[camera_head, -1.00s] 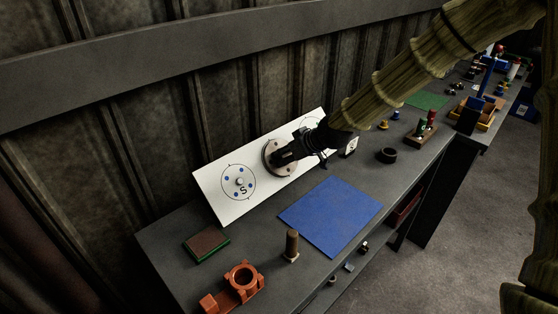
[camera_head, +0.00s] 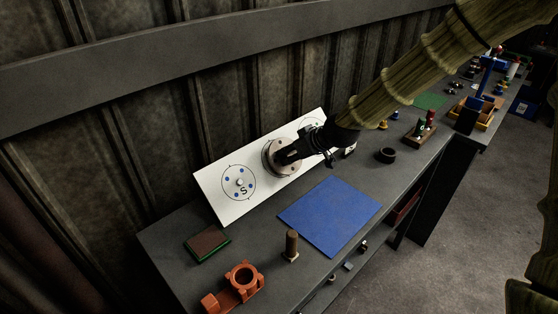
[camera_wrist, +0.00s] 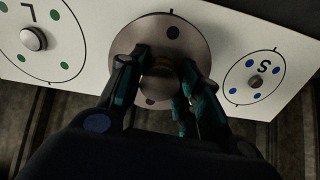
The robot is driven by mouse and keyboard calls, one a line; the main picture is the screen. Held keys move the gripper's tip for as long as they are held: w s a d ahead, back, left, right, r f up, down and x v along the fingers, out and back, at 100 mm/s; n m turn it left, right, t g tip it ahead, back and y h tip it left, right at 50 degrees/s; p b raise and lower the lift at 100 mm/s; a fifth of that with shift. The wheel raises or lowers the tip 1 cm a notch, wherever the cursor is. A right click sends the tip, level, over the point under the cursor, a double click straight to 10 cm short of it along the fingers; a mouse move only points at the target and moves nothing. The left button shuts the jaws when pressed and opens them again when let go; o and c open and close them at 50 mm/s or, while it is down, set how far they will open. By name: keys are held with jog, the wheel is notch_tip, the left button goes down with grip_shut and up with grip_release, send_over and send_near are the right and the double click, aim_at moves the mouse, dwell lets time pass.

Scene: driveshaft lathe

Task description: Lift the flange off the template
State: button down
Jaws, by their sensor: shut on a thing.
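The flange (camera_head: 271,160) is a round metal disc with dark holes, in front of the middle of the white template board (camera_head: 212,193). The board leans tilted against the wall. My gripper (camera_head: 287,155) is shut on the flange's central hub. In the wrist view my gripper (camera_wrist: 160,85) has its fingers on both sides of the hub, and the flange (camera_wrist: 137,38) fills the top middle. The template (camera_wrist: 105,22) shows an L circle with green dots on the left and an S circle with blue dots on the right. Whether flange and board touch is hidden.
A blue mat (camera_head: 331,216) lies on the grey bench in front of the board. A brown peg (camera_head: 291,245), an orange bracket (camera_head: 241,282) and a brown-green block (camera_head: 207,243) stand nearer. A black ring (camera_head: 386,155) sits to the right. A corrugated wall is behind.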

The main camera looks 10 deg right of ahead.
jog(key=shift+p+v, duration=0.75)
jog(key=shift+v, duration=0.75)
jog(key=shift+r, duration=0.15)
jog(key=r+p+v, duration=0.1)
jog(key=p+v, duration=0.3)
jog(key=v, duration=0.2)
jog(key=shift+w+a, duration=0.25)
jog(key=shift+w, duration=0.1)
